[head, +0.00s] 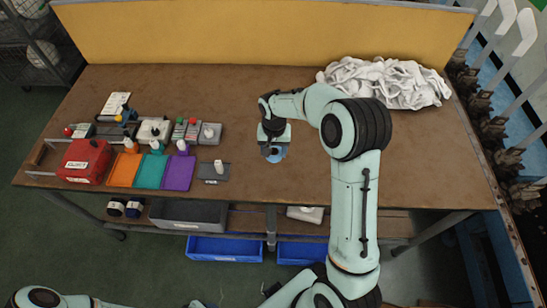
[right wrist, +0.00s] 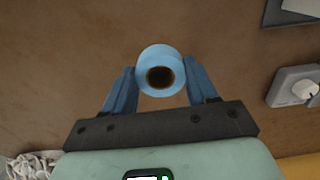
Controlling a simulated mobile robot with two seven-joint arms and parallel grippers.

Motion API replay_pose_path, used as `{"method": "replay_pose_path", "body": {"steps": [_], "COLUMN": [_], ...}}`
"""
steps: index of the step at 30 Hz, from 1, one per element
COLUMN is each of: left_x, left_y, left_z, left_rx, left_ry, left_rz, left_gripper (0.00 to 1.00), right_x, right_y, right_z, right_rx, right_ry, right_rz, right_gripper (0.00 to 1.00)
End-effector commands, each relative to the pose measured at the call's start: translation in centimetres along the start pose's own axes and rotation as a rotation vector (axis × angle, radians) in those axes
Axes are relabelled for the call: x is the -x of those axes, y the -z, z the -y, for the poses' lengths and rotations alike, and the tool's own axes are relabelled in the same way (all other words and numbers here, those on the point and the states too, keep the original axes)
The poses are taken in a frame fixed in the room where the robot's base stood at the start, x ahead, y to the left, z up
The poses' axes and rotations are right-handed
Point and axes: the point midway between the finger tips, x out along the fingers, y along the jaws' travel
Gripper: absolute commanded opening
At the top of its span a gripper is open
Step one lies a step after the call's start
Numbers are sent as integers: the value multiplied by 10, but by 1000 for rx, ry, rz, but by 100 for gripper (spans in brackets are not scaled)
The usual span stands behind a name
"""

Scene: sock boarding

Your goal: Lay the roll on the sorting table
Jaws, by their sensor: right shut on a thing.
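The sorting table (head: 240,95) is a brown-topped bench across the head view. My right gripper (head: 274,149) is over the middle of its top, pointing down. It is shut on a light blue roll (head: 277,158). In the right wrist view the roll (right wrist: 150,57) sits between the two blue fingers of my right gripper (right wrist: 162,76), with its dark core hole facing the camera. Whether the roll touches the tabletop or hangs just above it, I cannot tell. Only a part of my left arm shows at the bottom left; its gripper is out of view.
A heap of white socks (head: 385,82) lies at the back right. Orange (head: 125,169), teal (head: 150,172) and purple (head: 179,173) mats, a red box (head: 84,160) and several small devices fill the left. A grey device (head: 213,172) stands left of the roll.

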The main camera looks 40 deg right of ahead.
Motion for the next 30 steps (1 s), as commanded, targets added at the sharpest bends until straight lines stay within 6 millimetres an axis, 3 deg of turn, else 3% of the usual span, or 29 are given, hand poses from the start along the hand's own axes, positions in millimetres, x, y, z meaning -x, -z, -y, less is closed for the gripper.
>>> {"method": "replay_pose_path", "body": {"steps": [7,13,26,27,28,30], "left_x": [-1,-1,-5,-4,-4,-4], "left_y": [0,-1,-3,-3,-2,-2], "left_z": [0,1,3,2,2,2], "left_rx": [0,0,1,1,1,1], "left_ry": [0,0,1,1,1,1], "left_rz": [0,1,4,3,3,3], "left_gripper": [43,43,43,43,43,43], "right_x": [-19,-49,-56,-55,-55,-55], "right_y": [0,0,0,0,0,0], "right_z": [0,0,0,0,0,0], "right_rx": [1,1,1,1,1,1], "right_ry": [0,0,0,1,1,1], "right_rz": [0,1,-1,-1,-2,-2], "right_gripper": [27,27,27,70,80,83]}}
